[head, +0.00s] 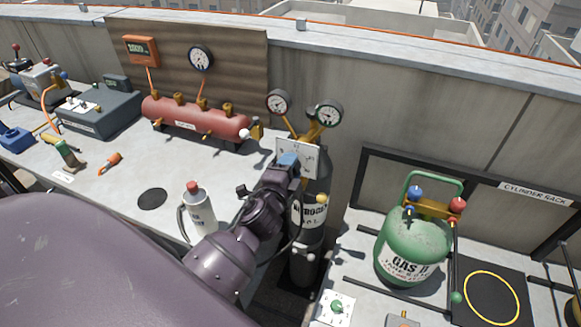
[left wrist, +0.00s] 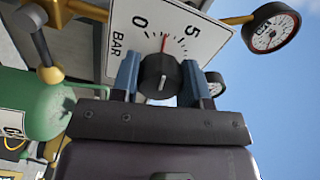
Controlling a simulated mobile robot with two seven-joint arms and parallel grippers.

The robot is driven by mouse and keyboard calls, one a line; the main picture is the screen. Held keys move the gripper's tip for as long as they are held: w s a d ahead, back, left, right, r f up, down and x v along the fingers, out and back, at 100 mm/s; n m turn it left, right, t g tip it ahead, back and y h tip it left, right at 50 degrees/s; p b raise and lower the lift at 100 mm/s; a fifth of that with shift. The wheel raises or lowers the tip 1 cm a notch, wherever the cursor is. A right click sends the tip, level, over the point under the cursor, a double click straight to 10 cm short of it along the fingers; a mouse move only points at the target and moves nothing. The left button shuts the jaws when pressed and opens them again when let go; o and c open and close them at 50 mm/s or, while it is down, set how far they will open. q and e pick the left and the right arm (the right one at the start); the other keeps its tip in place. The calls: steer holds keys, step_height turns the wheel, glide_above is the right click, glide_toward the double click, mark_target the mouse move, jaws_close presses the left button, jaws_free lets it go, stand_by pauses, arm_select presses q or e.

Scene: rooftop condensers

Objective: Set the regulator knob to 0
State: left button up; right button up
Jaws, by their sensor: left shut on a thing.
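The black regulator knob (left wrist: 160,76) sits between the two blue fingers of my left gripper (left wrist: 159,80) in the left wrist view. The gripper is shut on it. Behind it is a white dial plate (left wrist: 195,38) marked 0, 5 and BAR. A red mark stands above the knob, between 0 and 5, and a white line shows on the knob face. In the head view my left gripper (head: 288,161) reaches the plate (head: 310,158) on the nitrogen cylinder (head: 309,215) and hides the knob. My right gripper is not in view.
Two round gauges (head: 278,102) (head: 328,113) stand above the plate. A red manifold (head: 195,118) is left of it, and a white bottle (head: 199,212) stands near my left arm. A green gas cylinder (head: 413,243) stands on the right bench.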

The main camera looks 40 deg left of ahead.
arm_select(q)
steer(key=n, duration=0.3)
steer(key=n+p, duration=0.1)
steer(key=n, duration=0.2)
steer(key=shift+p, duration=0.3)
steer(key=shift+n, duration=0.4)
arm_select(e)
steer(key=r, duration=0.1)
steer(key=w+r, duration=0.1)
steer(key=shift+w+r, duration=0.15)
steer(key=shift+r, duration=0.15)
arm_select(q)
steer(key=shift+f, duration=0.1)
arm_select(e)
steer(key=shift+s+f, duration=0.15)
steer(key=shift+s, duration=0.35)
arm_select(q)
steer(key=o, duration=0.9)
steer(key=shift+o, duration=0.2)
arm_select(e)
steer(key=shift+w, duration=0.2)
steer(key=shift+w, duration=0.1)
